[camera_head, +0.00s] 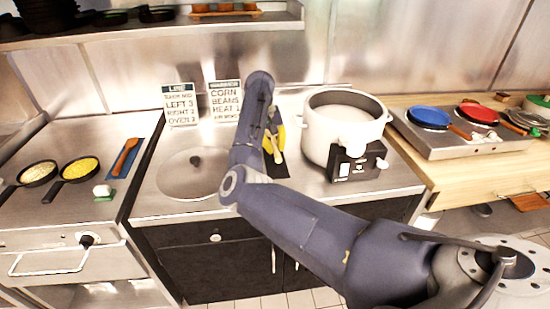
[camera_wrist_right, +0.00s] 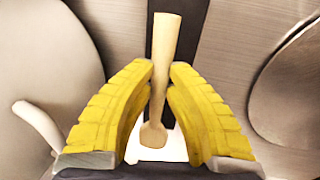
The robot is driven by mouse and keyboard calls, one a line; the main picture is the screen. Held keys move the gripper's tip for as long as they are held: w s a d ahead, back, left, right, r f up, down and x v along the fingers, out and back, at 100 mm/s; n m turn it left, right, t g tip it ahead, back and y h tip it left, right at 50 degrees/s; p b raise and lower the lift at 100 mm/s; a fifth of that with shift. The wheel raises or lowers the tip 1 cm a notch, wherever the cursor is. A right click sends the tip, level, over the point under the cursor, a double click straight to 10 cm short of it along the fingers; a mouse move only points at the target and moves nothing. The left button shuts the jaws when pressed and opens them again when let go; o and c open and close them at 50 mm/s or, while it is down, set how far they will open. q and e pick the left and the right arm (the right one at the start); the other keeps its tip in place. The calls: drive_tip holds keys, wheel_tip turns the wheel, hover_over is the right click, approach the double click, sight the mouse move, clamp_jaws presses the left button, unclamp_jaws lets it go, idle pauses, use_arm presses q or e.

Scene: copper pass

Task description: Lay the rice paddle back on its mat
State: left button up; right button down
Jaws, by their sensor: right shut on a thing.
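The pale wooden rice paddle (camera_head: 277,151) is between the yellow fingers of my right gripper (camera_head: 272,138). In the right wrist view my right gripper (camera_wrist_right: 159,88) is shut on the paddle (camera_wrist_right: 162,50), one end pointing up the picture and a rounded end showing between the fingers. The dark mat (camera_head: 278,171) lies on the steel counter just below the gripper, partly hidden by my arm. The mat also shows as a dark strip behind the paddle in the wrist view (camera_wrist_right: 190,45). Whether the paddle touches it I cannot tell. My left gripper is not in view.
A white rice cooker (camera_head: 318,135) stands close to the right of the mat. A round basin (camera_head: 185,180) is to its left. Two signs (camera_head: 180,104) stand behind. Pans with yellow food (camera_head: 80,168) and a red-brown utensil (camera_head: 126,155) lie far left; a tray (camera_head: 440,145) is right.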

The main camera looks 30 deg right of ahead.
sight(275, 163)
drive_tip(key=shift+w+a+x, duration=0.15)
drive_tip(key=shift+a+x, duration=0.05)
drive_tip(key=shift+x, duration=1)
drive_tip(key=shift+w+a+x, duration=0.1)
drive_tip(key=shift+a+x, duration=0.1)
drive_tip(key=shift+x, duration=1.05)
drive_tip(key=shift+f, duration=0.15)
drive_tip(key=c, duration=1.4)
unclamp_jaws()
drive_tip(key=shift+c, duration=0.2)
drive_tip(key=v, duration=1.2)
drive_tip(key=shift+w+a, duration=0.1)
drive_tip(key=shift+a, duration=0.05)
